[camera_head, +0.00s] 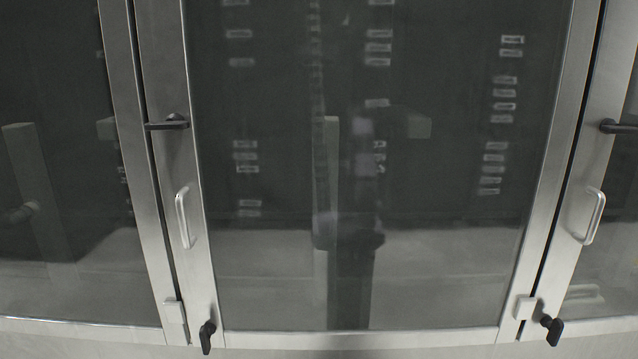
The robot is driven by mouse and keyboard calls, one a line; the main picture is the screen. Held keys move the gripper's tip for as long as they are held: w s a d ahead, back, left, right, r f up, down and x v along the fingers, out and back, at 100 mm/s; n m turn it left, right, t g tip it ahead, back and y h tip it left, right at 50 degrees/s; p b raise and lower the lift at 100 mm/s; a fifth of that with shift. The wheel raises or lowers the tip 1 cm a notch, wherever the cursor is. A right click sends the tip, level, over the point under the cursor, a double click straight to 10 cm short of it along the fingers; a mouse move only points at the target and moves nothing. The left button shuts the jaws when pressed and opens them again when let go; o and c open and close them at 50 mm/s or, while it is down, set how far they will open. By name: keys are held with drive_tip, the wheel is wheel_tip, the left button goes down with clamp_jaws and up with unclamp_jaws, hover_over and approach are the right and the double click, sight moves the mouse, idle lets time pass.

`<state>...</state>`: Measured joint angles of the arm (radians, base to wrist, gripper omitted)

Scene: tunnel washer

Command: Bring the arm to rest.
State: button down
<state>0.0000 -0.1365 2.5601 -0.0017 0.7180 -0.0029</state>
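No part of my arm or gripper shows directly in the head view. A tall framed glass door (270,170) fills the middle of the view and looks shut. Its dark glass shows blurred vertical shapes and rows of small pale rectangles. I cannot tell which of these are reflections and which are behind the glass.
Black lever handles stick out at the left (172,122) and right (618,127). Pale pull handles (184,218) (594,216) sit below them. Black latches (207,337) (552,329) are near the bottom. More glass panels (60,180) flank the door. A pale strip (400,352) shows beneath.

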idle(0.8)
wheel_tip(320, 180, down, 36)
drive_tip(key=b, duration=3.6)
drive_tip(key=shift+f, duration=0.2)
